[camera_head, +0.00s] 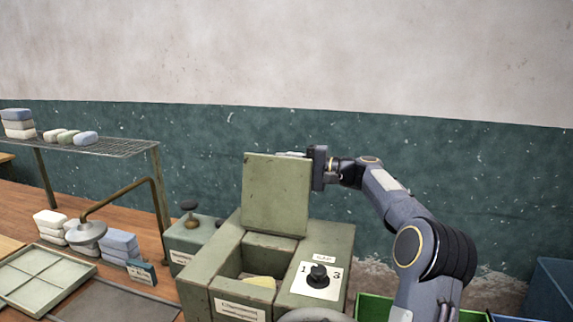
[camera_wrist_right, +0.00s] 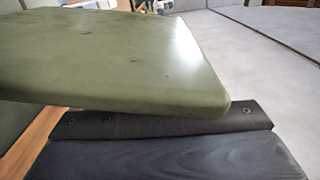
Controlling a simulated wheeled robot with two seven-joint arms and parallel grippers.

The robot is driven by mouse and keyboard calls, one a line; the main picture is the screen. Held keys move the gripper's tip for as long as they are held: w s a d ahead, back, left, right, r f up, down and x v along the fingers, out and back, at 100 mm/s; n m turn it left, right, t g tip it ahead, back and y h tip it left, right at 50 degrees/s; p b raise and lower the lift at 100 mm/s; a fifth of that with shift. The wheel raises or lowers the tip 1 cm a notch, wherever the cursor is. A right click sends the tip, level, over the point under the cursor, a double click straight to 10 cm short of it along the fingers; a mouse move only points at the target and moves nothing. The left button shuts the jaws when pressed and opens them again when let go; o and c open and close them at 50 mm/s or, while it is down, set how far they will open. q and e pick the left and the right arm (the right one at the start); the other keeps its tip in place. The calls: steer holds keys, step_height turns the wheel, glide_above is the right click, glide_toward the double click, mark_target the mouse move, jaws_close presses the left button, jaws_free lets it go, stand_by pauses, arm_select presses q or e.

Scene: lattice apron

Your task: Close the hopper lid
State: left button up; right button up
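The hopper lid (camera_head: 276,195) is a worn green square panel. It stands open, nearly upright, at the back of the green hopper box (camera_head: 225,262). The hopper opening is uncovered, and a pale yellow piece (camera_head: 259,281) lies inside. My right gripper (camera_head: 292,154) is at the lid's upper right corner, its fingers partly hidden behind the top edge. In the right wrist view the lid (camera_wrist_right: 120,55) fills the upper left, close to the dark gripper parts. Whether the fingers touch the lid or are open or shut cannot be told. My left gripper is not in view.
A dial marked 1 and 3 (camera_head: 319,273) sits on the box's right side. A wire rack (camera_head: 100,147) with soap bars stands left, above stacked bars and a bent pipe (camera_head: 125,190). A green crate (camera_head: 375,306) and a blue bin (camera_head: 553,290) are at right.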

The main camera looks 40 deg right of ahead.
jaws_close()
stand_by(0.3)
steer(key=shift+s+a+b, duration=0.3)
steer(key=shift+a+b, duration=0.1)
steer(key=shift+b, duration=0.25)
steer(key=s+a+r+n+b, duration=0.2)
steer(key=s+a+n+b, duration=0.3)
steer(key=b, duration=0.7)
steer(key=shift+s+a+n, duration=0.4)
steer(key=shift+s+a, duration=0.15)
steer(key=shift+a, duration=0.75)
